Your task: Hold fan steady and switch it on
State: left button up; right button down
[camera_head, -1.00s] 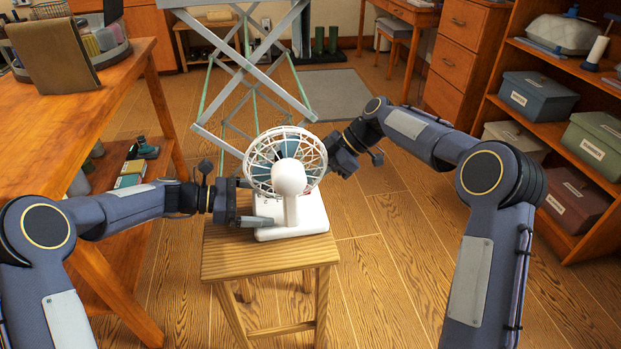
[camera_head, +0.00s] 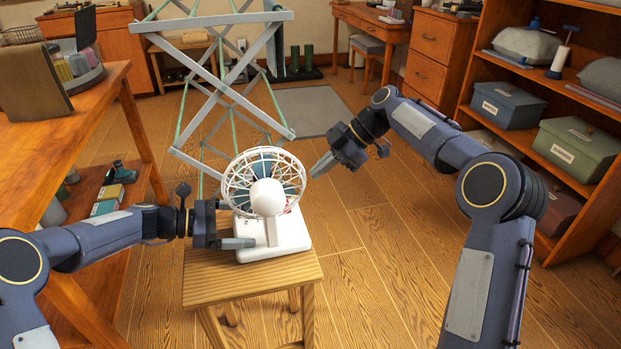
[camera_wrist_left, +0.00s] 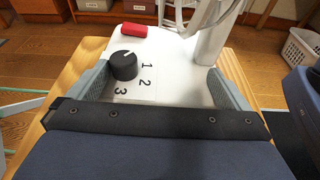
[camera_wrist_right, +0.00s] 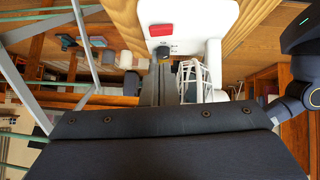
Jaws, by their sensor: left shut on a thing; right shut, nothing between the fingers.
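The white fan (camera_head: 268,197) stands upright on a wooden stool (camera_head: 215,285), with its cage above a flat white base (camera_head: 285,240). My left gripper (camera_head: 240,243) is shut on the base from the left; its fingers lie along both sides of it in the left wrist view (camera_wrist_left: 165,90). That view shows a black knob (camera_wrist_left: 124,65) beside the printed 1, 2 and 3, and a red piece (camera_wrist_left: 133,29). I cannot read the knob's setting for sure. My right gripper (camera_head: 314,174) is shut and empty, right of the fan cage and apart from it. In the right wrist view its fingers point towards the knob (camera_wrist_right: 163,51).
A folding metal rack (camera_head: 225,90) stands close behind the fan. A wooden table (camera_head: 60,125) is on the left, and a shelf with boxes (camera_head: 580,148) on the right. The floor right of the stool is clear.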

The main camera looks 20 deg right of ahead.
jog(key=shift+w+f, duration=0.15)
jog(key=x, duration=1)
jog(key=shift+w+d, duration=0.1)
